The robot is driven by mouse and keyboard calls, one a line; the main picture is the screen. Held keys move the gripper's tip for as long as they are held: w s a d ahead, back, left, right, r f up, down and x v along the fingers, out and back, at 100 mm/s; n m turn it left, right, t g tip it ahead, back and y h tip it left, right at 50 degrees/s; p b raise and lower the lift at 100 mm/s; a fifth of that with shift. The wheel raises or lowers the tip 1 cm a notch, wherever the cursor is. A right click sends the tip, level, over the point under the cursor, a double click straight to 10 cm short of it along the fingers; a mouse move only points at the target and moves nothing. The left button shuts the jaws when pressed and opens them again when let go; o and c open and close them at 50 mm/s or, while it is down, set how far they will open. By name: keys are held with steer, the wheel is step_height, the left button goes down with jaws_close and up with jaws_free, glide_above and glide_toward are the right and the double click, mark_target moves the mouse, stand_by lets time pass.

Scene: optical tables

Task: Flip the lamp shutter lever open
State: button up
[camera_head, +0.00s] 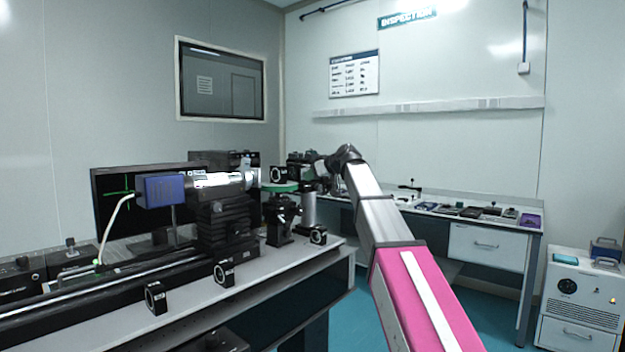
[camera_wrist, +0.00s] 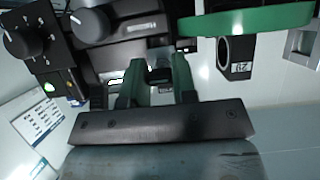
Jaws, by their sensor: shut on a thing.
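In the wrist view, the two green fingers of my gripper (camera_wrist: 157,84) point at a black housing (camera_wrist: 130,35) with grey knobs. They are shut on a small dark part (camera_wrist: 160,75), which appears to be the lamp shutter lever. The fingers hide most of it, so its angle cannot be told. In the head view, my gripper (camera_head: 320,172) is at the far end of the optical table, beside black equipment (camera_head: 300,160). The lever cannot be made out there.
A green disc (camera_head: 280,187) is close to my gripper; it also shows in the wrist view (camera_wrist: 245,20). A black ring mount (camera_wrist: 237,55) hangs into view beside it. A blue camera (camera_head: 160,191) with a silver lens tube stands at left. Low mounts (camera_head: 225,273) line the table's front.

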steer(key=g+h, duration=0.1)
steer(key=r+g+h, duration=0.1)
steer(key=shift+w+a+r+h, duration=0.15)
steer(key=shift+w+h, duration=0.05)
steer(key=shift+h, duration=0.2)
steer(key=shift+a+r+g+h, duration=0.1)
steer(key=shift+r+g+h, duration=0.1)
steer(key=shift+g+h, duration=0.4)
steer(key=shift+r+g+h, duration=0.15)
steer(key=shift+g+h, duration=0.35)
steer(key=shift+h, duration=0.1)
steer(key=o, duration=0.9)
steer(key=shift+r, duration=0.1)
steer(key=v, duration=1)
steer(key=shift+s+r, duration=0.1)
steer(key=shift+r, duration=0.15)
